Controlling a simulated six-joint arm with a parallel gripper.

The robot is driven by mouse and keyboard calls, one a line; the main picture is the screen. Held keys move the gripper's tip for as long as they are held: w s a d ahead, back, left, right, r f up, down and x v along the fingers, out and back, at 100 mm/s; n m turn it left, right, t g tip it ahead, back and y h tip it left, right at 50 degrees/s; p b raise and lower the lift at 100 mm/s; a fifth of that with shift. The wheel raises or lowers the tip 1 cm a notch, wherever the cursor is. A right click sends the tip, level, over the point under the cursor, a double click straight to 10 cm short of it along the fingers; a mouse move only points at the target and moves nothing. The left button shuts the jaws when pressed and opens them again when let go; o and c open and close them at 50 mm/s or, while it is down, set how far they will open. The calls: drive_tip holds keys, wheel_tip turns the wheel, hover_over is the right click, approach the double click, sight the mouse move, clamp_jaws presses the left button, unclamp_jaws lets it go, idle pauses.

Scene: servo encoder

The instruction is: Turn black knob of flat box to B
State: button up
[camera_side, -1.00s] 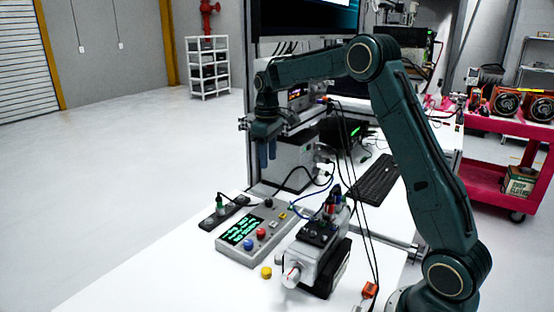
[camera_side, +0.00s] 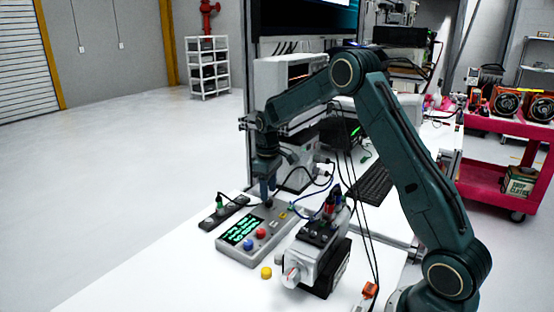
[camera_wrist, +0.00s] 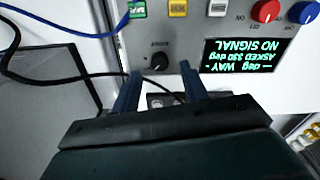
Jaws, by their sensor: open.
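The flat grey box (camera_side: 238,252) lies on the white bench in the side view, and its panel (camera_wrist: 222,32) shows upside down in the wrist view. Its black knob (camera_wrist: 160,61) is at the panel's edge, near a small printed label. My gripper (camera_wrist: 158,72) is open, with one blue finger on each side of the knob in the wrist picture. I cannot tell whether the fingers touch it. In the side view my gripper (camera_side: 268,198) is low over the box's far end, mostly hiding the knob. The letter B cannot be read.
The box has a green-text screen (camera_wrist: 250,55) reading NO SIGNAL, plus red and blue knobs (camera_wrist: 266,10) and yellow and white buttons. A servo unit (camera_side: 320,250) stands to its right. A black strip (camera_side: 223,211) lies left. Cables run close behind.

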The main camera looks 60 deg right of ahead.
sight(269, 203)
drive_tip(key=shift+f, duration=1.6)
clamp_jaws()
